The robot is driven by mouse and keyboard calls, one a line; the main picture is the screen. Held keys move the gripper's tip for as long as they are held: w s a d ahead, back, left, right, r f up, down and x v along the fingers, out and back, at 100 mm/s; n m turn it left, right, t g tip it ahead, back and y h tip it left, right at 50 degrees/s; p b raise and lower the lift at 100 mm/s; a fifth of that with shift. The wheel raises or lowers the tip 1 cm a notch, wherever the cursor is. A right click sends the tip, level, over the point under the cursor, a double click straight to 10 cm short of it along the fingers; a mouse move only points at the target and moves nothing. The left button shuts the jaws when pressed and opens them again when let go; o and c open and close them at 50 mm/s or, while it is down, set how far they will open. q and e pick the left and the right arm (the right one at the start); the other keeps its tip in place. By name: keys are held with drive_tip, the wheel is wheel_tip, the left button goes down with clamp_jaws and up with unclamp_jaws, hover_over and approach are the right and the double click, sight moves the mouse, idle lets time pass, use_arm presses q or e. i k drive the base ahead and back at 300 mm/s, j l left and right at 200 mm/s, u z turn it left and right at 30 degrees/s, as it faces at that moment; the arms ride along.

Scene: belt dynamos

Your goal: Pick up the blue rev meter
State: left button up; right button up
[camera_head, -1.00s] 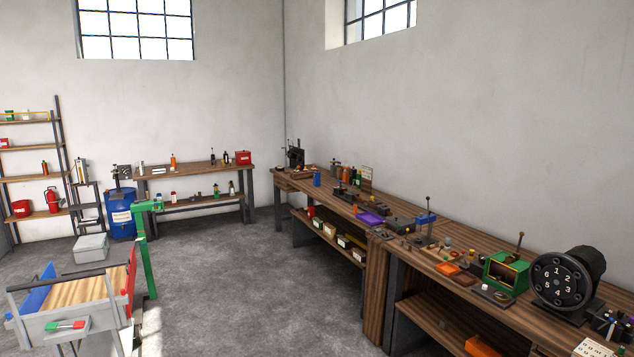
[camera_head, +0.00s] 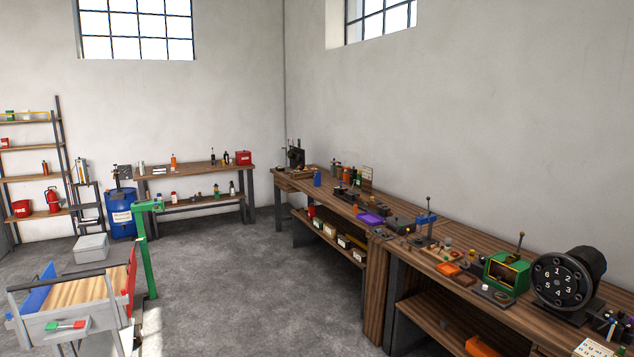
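I cannot make out for certain which thing is the blue rev meter. Two small blue things show on the long workbench (camera_head: 480,238) at the right. One is a blue piece on a device with an upright rod (camera_head: 426,218), near the middle of the bench. The other is a blue cylinder (camera_head: 317,178) standing at the bench's far end. Both are too small to show detail. Neither of my grippers is in view.
A black numbered wheel (camera_head: 556,281), a green box device (camera_head: 507,272), orange trays (camera_head: 449,269) and a purple tray (camera_head: 370,219) crowd the bench. A wooden-topped cart (camera_head: 75,292) stands at lower left. The grey floor (camera_head: 225,285) between is clear.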

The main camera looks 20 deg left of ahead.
sight(316, 176)
drive_tip(key=i+j+u, duration=0.5)
drive_tip(key=i, duration=0.3)
drive_tip(key=i+j+u, duration=0.25)
drive_tip(key=i, duration=0.75)
drive_tip(key=i+u, duration=0.25)
drive_tip(key=i, duration=0.8)
drive_tip(key=i+j, duration=0.1)
drive_tip(key=i, duration=4.3)
drive_tip(key=i+z, duration=0.45)
drive_tip(key=i+j+z, duration=0.25)
drive_tip(key=z, duration=0.15)
drive_tip(key=i+j+z, duration=1.05)
drive_tip(key=j+z, duration=0.3)
drive_tip(key=i+j+z, duration=0.1)
drive_tip(key=j+z, duration=0.3)
drive_tip(key=j, duration=0.2)
drive_tip(key=j+z, duration=0.45)
drive_tip(key=j, duration=0.2)
drive_tip(key=i+l+u, duration=0.3)
drive_tip(key=i+l, duration=0.2)
drive_tip(key=l, duration=0.2)
drive_tip(key=i+l+u, duration=0.15)
drive_tip(key=l, duration=0.2)
drive_tip(key=i, duration=0.05)
